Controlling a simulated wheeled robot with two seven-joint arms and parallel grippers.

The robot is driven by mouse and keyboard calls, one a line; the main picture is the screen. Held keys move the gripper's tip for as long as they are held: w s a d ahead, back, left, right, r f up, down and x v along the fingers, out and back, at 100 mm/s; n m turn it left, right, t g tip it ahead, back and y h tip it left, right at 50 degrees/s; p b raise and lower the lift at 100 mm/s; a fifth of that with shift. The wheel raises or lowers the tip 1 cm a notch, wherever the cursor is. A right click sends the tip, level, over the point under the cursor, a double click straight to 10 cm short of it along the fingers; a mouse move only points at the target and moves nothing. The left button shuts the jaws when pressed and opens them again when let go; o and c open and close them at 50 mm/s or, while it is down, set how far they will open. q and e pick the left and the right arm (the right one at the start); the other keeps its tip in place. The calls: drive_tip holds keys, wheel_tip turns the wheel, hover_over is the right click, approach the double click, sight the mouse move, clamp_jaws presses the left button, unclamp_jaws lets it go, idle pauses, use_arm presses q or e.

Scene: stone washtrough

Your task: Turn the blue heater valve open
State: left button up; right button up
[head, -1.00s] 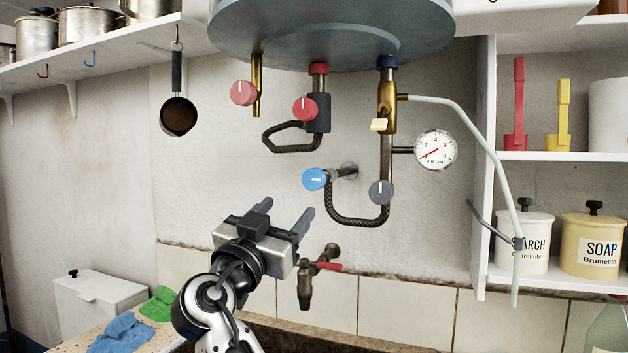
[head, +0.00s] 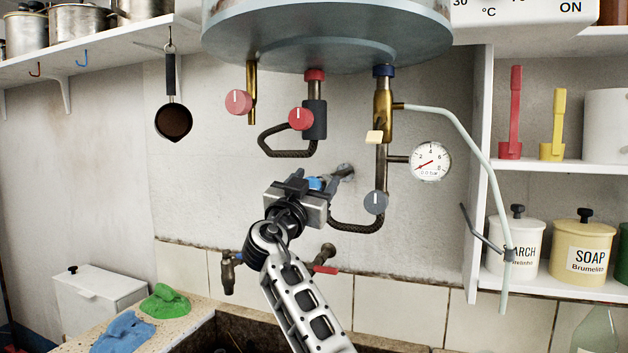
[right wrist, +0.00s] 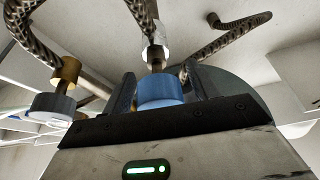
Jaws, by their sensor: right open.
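The blue heater valve (head: 316,184) is a round knob on a short pipe at the wall, below the heater tank. It is mostly hidden behind my right gripper (head: 309,186) in the head view. In the right wrist view the blue knob (right wrist: 160,90) sits between the two fingers of the right gripper (right wrist: 161,88). The fingers stand open on either side of it, and I cannot tell whether either touches it. My left gripper is not in view.
The grey knob (head: 375,202) and braided hose are close on the right. Two red knobs (head: 301,119) (head: 238,102) and the heater tank (head: 325,40) are above. A pressure gauge (head: 430,161) is to the right. Taps (head: 325,258) stick out below, over the trough.

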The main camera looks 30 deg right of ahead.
drive_tip(key=c, duration=1)
